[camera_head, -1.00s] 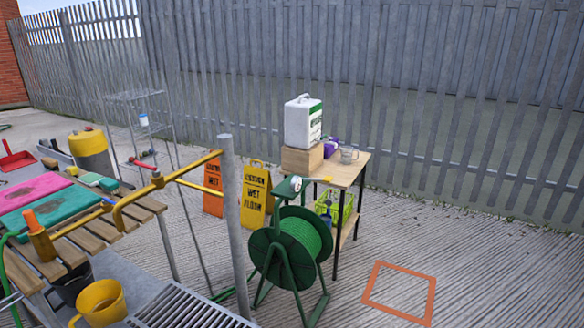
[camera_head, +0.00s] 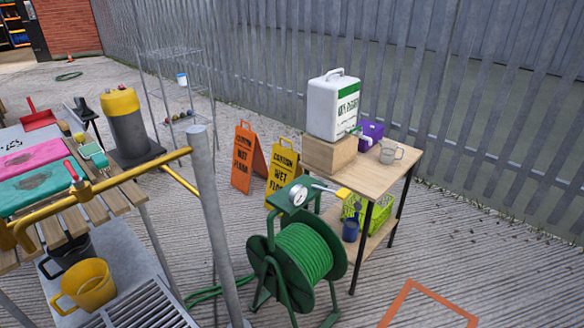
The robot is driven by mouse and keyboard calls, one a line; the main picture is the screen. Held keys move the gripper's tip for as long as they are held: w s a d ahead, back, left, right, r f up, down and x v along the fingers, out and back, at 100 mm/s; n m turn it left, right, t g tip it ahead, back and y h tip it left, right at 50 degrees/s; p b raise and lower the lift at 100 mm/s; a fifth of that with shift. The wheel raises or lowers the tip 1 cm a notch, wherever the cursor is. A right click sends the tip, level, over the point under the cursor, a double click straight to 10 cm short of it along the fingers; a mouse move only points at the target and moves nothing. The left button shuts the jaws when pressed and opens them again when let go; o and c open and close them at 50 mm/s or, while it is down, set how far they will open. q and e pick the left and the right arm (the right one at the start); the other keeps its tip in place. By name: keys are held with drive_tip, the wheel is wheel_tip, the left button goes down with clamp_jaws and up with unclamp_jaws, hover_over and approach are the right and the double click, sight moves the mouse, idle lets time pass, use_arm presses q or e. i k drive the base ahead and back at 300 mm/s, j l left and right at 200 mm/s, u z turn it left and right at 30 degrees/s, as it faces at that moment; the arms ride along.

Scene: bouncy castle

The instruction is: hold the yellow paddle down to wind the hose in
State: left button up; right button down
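The yellow paddle (camera_head: 343,192) is a small flat tab at the end of a thin lever. The lever reaches out to the right from a green box (camera_head: 285,197) with a round white gauge (camera_head: 298,196). This box sits at the top of the green hose reel (camera_head: 258,262), in front of the small wooden table. Green hose (camera_head: 303,252) is wound on the drum, and a length of hose (camera_head: 203,293) lies on the ground to its left. Neither of my grippers is in view, and nothing is seen touching the paddle.
A grey post (camera_head: 212,220) with a yellow rail (camera_head: 165,160) stands left of the reel. The wooden table (camera_head: 385,178) holds a white jug (camera_head: 333,107). Wet-floor signs (camera_head: 283,166) stand behind the reel. Ribbed ground right of the reel is clear around an orange outline (camera_head: 400,300).

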sight(344, 192)
drive_tip(key=i+l+u, duration=0.25)
drive_tip(key=l, duration=0.15)
drive_tip(key=i+l+u, duration=0.1)
drive_tip(key=l+u, duration=0.15)
drive_tip(key=l, duration=0.15)
drive_tip(key=i+l+u, duration=0.1)
drive_tip(key=l+u, duration=0.15)
drive_tip(key=l, duration=0.15)
drive_tip(key=l+u, duration=0.25)
drive_tip(key=l, duration=0.25)
drive_tip(key=i, duration=0.05)
